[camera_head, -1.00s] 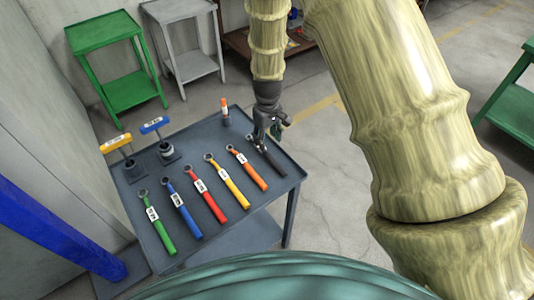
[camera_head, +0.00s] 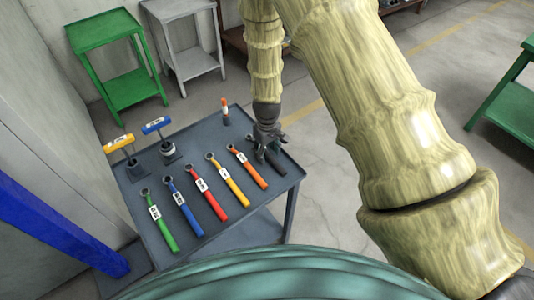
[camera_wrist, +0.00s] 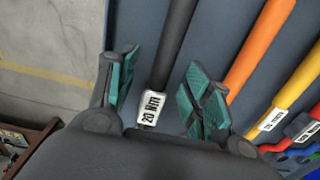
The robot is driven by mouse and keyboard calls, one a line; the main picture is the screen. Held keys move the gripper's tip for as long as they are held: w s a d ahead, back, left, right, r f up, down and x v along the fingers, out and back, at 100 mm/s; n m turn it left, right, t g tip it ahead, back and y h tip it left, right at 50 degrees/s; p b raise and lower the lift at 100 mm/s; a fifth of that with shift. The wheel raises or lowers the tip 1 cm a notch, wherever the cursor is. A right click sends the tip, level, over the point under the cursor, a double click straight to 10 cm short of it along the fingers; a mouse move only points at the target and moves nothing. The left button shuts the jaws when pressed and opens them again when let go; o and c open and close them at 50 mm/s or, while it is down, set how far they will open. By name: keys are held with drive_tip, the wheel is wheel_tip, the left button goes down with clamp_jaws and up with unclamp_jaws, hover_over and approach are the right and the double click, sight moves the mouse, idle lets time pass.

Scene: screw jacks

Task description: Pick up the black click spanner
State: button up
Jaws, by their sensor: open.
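The black click spanner (camera_wrist: 172,48) lies on the grey table, at the right end of a row of coloured spanners. Its white label reads "20 Nm" in the wrist view. In the head view its black handle (camera_head: 278,162) shows just below my gripper (camera_head: 268,148), which hides the rest. In the wrist view my gripper (camera_wrist: 163,95) is open, with one teal-padded finger on each side of the spanner near the label. The spanner's head end is hidden behind the gripper body. I cannot tell whether the fingers touch the spanner.
The orange spanner (camera_head: 249,168) lies close on the left, then yellow, red, blue and green ones. A tool with a yellow handle (camera_head: 118,142), one with a blue handle (camera_head: 157,126) and an orange-topped item (camera_head: 225,112) stand further back on the table (camera_head: 205,143).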

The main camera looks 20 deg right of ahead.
clamp_jaws()
drive_tip(key=shift+r, duration=0.15)
idle(0.4)
